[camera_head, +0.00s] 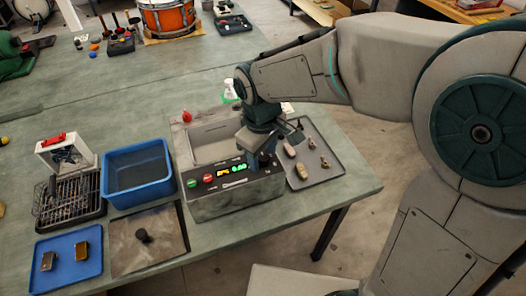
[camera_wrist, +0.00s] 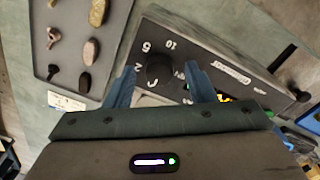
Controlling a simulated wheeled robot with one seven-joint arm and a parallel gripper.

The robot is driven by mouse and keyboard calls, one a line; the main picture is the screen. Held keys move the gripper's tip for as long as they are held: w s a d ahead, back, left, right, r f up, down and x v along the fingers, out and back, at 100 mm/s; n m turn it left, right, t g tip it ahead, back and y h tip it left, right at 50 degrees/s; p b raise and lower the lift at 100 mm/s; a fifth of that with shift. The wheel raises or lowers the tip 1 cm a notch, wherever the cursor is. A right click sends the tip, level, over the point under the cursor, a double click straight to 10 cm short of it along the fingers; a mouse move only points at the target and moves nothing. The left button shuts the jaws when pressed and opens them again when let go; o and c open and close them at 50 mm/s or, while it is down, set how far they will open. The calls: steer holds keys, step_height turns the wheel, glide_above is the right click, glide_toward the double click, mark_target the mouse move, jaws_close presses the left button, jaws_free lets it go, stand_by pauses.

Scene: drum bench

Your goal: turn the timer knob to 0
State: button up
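The timer knob (camera_wrist: 160,70) is a dark round knob on the dark front panel of a grey machine (camera_head: 230,205). White marks including 2, 5 and 10 ring it in the wrist view; which mark it points to is not clear. My gripper (camera_wrist: 160,67) is open, with one blue finger on either side of the knob and visible gaps between fingers and knob. In the head view my gripper (camera_head: 262,158) is at the panel's right end and hides the knob. Lit yellow and green displays (camera_head: 232,170) show on the panel.
Red and green buttons (camera_head: 208,178) sit at the panel's left. A grey tray (camera_head: 330,178) with several small parts lies right of the machine. A blue bin (camera_head: 138,200) and a dark plate with a black knob (camera_head: 172,240) are to its left.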

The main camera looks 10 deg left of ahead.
mark_target(261, 160)
step_height(261, 160, up, 14)
steer(key=shift+s+a, duration=0.15)
steer(key=shift+s, duration=0.2)
steer(key=shift+f, duration=0.1)
stand_by(0.4)
